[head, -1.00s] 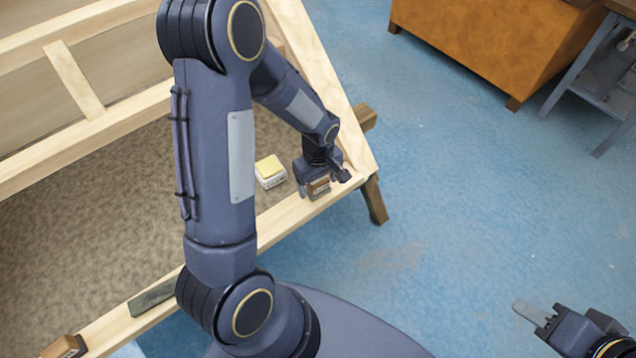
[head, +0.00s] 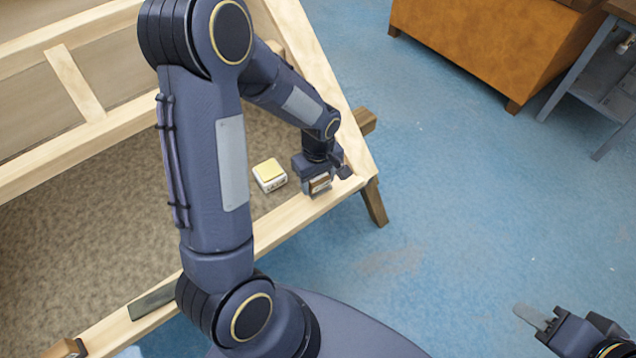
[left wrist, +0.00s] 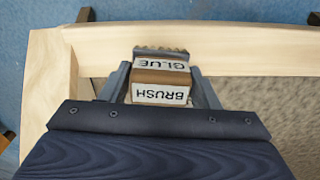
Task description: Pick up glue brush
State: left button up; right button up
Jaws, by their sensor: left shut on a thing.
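The glue brush (left wrist: 161,80) is a small brown block with white labels reading GLUE and BRUSH and a bristle edge at its far end. In the left wrist view it sits between the two fingers of my left gripper (left wrist: 161,88), which is shut on it. In the head view the glue brush (head: 320,183) shows at the tip of my left gripper (head: 318,186), over the front rail near the frame's right corner. I cannot tell whether it touches the rail. My right gripper (head: 535,318) is at the lower right, over the floor, away from the frame; its jaw state is unclear.
The wooden frame (head: 285,223) rests on dark legs. A white and yellow box (head: 269,175) stands just left of my left gripper. A flat grey-green tool (head: 152,301) and a brown block (head: 66,347) lie on the front rail.

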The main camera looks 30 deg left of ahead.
pick_arm(q)
jog(key=s+a+r, duration=0.1)
jog(key=s+r, duration=0.9)
jog(key=s, duration=0.4)
jog(key=shift+r+p, duration=0.2)
jog(key=shift+p, duration=0.15)
jog(key=o, duration=0.4)
jog(key=shift+c, duration=1.4)
jog(key=shift+w+a, duration=0.1)
